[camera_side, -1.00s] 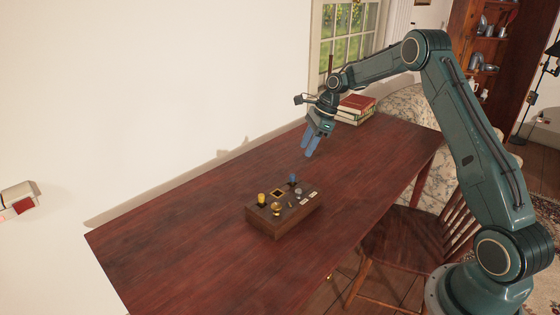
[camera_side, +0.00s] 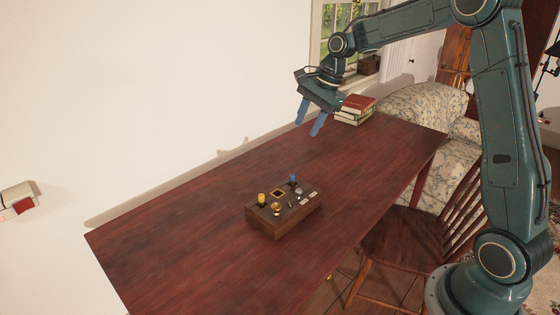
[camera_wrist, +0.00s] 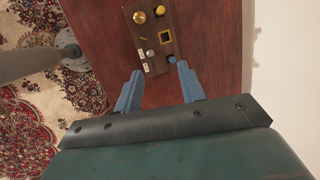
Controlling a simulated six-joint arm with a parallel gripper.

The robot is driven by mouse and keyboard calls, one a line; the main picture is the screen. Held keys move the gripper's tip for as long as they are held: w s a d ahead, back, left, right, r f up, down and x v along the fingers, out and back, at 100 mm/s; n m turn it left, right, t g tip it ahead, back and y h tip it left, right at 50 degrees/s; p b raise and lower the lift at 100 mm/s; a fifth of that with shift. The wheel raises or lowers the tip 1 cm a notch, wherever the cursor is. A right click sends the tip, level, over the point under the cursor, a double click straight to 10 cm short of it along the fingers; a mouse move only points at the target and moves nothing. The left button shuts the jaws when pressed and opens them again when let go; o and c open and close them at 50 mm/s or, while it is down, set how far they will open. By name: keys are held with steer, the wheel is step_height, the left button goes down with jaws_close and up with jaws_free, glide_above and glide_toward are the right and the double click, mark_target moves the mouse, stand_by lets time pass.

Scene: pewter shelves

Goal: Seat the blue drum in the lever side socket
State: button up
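The blue drum (camera_side: 293,178) stands at the far right corner of a wooden box (camera_side: 272,231) on the table. In the wrist view the blue drum (camera_wrist: 172,59) is at the box's near end, just beyond my fingertips. A gold-rimmed square socket (camera_side: 277,193) is between it and a yellow drum (camera_side: 262,198); the socket (camera_wrist: 166,37) looks empty. A small brass lever (camera_wrist: 143,38) is across from that socket. My gripper (camera_side: 309,133) is open and empty, above and behind the box; its spread fingers also show in the wrist view (camera_wrist: 158,80).
The box also carries a brass knob (camera_side: 277,209), a silver knob (camera_side: 298,191) and white labels (camera_side: 313,194). Stacked books (camera_side: 355,108) lie at the table's far end, near the wall. A wooden chair (camera_side: 400,240) stands at the right. The table left of the box is clear.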

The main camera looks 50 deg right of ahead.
steer(key=s+a+r+n+t+h, duration=0.1)
steer(key=s+a+r+n, duration=0.35)
steer(key=s, duration=0.25)
steer(key=s+a+r+n, duration=0.4)
steer(key=s+n, duration=0.1)
steer(key=s, duration=0.3)
steer(key=s+a+f+n+t+h, duration=0.1)
steer(key=s+a+f+n, duration=0.1)
steer(key=s+n, duration=0.7)
steer(key=s, duration=0.6)
steer(key=shift+s+a+t, duration=0.2)
steer(key=shift+s+t, duration=0.1)
steer(key=shift+s, duration=0.05)
